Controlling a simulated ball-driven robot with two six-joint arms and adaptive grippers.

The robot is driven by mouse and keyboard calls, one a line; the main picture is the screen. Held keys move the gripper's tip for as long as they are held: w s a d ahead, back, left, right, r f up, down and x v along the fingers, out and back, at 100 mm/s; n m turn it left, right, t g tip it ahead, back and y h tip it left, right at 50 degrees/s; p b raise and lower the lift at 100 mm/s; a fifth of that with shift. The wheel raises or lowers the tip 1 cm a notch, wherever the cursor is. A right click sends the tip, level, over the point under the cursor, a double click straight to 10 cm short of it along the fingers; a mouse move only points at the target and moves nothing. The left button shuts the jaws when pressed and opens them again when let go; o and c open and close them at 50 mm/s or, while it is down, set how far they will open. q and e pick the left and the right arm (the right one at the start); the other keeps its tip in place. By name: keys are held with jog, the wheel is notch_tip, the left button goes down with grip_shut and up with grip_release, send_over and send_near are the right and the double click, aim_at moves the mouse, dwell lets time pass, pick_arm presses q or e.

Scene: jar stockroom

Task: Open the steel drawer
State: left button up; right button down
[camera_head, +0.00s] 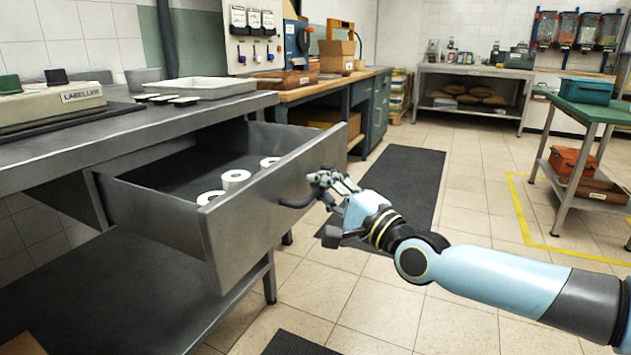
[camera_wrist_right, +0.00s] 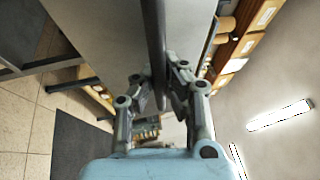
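The steel drawer (camera_head: 255,205) under the grey steel bench is pulled well out, its inside showing. Several white rolls (camera_head: 236,178) lie in it. A dark bar handle (camera_head: 295,204) sits on its front. My right gripper (camera_head: 322,184) is at the far end of this handle, in front of the drawer face. In the right wrist view the dark handle bar (camera_wrist_right: 157,50) runs between the two fingers, which close in on it from both sides. The fingers hide part of the handle in the head view. My left gripper is not in view.
The steel bench (camera_head: 130,135) carries a labeller (camera_head: 50,103) and a pale tray (camera_head: 200,87). A lower shelf (camera_head: 120,290) lies beneath the drawer. Dark mats (camera_head: 405,180) lie on the tiled floor. A green-topped table (camera_head: 590,108) stands at the right.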

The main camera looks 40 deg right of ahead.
jog(key=shift+s+f, duration=0.1)
jog(key=shift+f, duration=0.15)
jog(key=c, duration=1.4)
grip_release()
jog(key=shift+r, duration=0.1)
jog(key=s, duration=0.4)
jog(key=s+f, duration=0.1)
jog(key=s, duration=0.2)
jog(key=s+f, duration=0.1)
jog(key=s, duration=0.3)
jog(key=shift+s, duration=0.35)
